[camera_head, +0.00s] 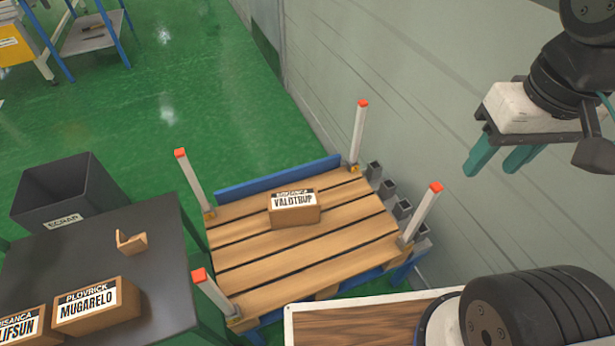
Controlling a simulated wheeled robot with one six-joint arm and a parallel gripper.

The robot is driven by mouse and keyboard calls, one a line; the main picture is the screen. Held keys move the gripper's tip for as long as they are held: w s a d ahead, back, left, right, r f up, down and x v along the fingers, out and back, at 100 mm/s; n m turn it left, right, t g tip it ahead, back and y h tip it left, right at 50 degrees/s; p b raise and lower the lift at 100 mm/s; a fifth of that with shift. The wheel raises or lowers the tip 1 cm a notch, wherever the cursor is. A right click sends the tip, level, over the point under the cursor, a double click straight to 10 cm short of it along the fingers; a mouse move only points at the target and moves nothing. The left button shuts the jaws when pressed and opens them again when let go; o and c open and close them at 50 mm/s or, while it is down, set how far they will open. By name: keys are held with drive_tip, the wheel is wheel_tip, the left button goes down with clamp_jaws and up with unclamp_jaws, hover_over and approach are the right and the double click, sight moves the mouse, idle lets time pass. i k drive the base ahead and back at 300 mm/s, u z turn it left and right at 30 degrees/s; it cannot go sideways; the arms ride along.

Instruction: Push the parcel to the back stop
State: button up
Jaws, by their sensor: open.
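The parcel (295,212) is a brown cardboard box with a white label reading VALDTRUP. It sits upright on the slatted wooden deck (255,275), toward its far side. The back stop appears to be the blue rail (278,176) along the deck's far edge; a strip of bare deck shows between it and the parcel. My gripper (492,164) has two teal fingers, spread apart and empty. It hangs at the upper right, in front of the grey wall, well apart from the parcel.
White posts with red tops, including the far right one (359,135), stand at the deck's corners. A dark table (150,235) at left bears a MUGARELO box (95,305), another box and a small wooden piece (131,243). A black bin (68,190) stands behind. The grey wall (400,80) bounds the right.

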sight(290, 209)
drive_tip(key=z, duration=2.6)
drive_tip(key=k, duration=2.1)
drive_tip(key=u, duration=1.7)
